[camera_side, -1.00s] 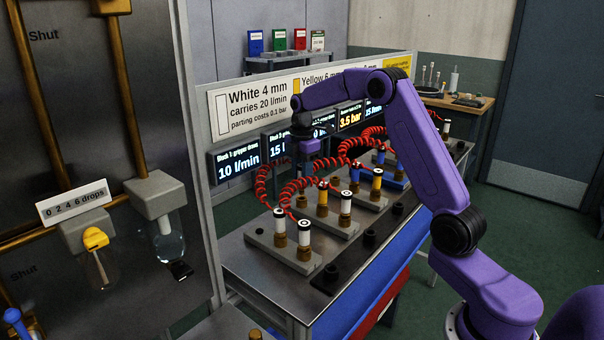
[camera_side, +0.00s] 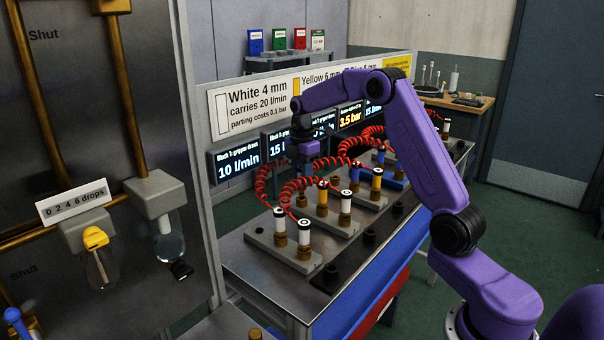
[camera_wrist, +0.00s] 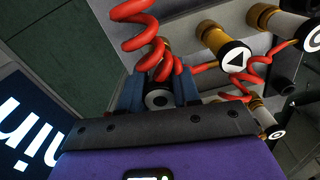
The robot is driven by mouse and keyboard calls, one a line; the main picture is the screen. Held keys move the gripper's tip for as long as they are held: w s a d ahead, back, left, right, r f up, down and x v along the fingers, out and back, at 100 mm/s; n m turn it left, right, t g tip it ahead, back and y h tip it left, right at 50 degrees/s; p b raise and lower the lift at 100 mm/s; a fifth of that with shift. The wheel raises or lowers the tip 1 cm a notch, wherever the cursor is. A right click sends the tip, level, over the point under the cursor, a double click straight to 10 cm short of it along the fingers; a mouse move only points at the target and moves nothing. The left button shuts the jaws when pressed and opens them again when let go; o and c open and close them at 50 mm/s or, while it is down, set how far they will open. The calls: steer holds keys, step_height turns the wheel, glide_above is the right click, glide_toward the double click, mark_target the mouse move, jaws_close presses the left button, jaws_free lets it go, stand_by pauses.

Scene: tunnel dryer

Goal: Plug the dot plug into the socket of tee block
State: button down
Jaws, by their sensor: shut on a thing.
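My gripper (camera_wrist: 157,92) is shut on the dot plug (camera_wrist: 158,99), a dark-ended plug with a white dot mark and a red coiled hose. In the side view my gripper (camera_side: 305,165) is low over the back of the bench, in front of the display screens; the plug is hard to make out there. Several grey blocks with upright plugs stand in a row on the bench; the nearest (camera_side: 262,246) carries two white plugs. I cannot read which one is the tee block. In the wrist view a triangle-marked plug (camera_wrist: 235,60) is right of the held plug.
Red coiled hoses (camera_side: 262,185) loop between the plugs and my gripper. A sign panel (camera_side: 262,105) and displays (camera_side: 238,158) stand behind the bench. A dark strip with raised round holders (camera_side: 330,274) runs along the front. A ring-marked plug (camera_wrist: 312,38) stands at the wrist view's right edge.

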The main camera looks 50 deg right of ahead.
steer(key=shift+f, duration=1.25)
steer(key=c, duration=0.7)
jaws_free()
steer(key=shift+c, duration=0.2)
step_height(320, 180, up, 18)
steer(key=shift+f, duration=0.25)
